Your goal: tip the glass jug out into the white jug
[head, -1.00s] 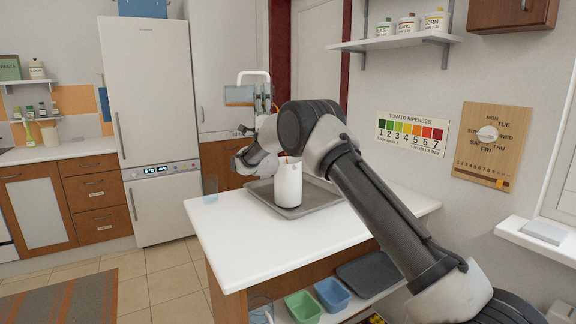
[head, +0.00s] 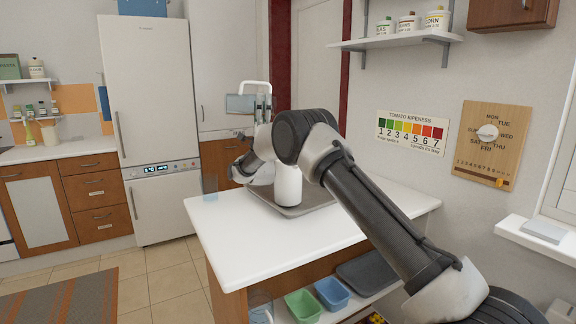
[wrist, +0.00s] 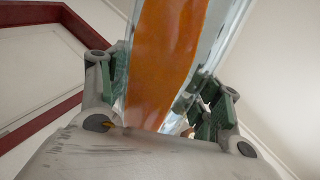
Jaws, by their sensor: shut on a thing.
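The white jug (head: 288,186) stands upright on a grey tray (head: 327,200) on the white-topped table. My arm hides its upper part and mouth. My gripper (head: 263,110) is raised above and left of the white jug in the head view. It is shut on the glass jug (head: 240,104), which is held well above the table and looks tipped onto its side. The wrist view shows the glass jug (wrist: 165,60) between both finger pads, with orange contents inside. I cannot see its mouth or any stream.
A clear tumbler (head: 210,186) stands at the table's left back edge. The white tabletop (head: 250,240) in front of the tray is bare. Below are a green tub (head: 302,306), a blue tub (head: 332,293) and a dark tray (head: 370,276). A wall shelf (head: 395,42) holds canisters.

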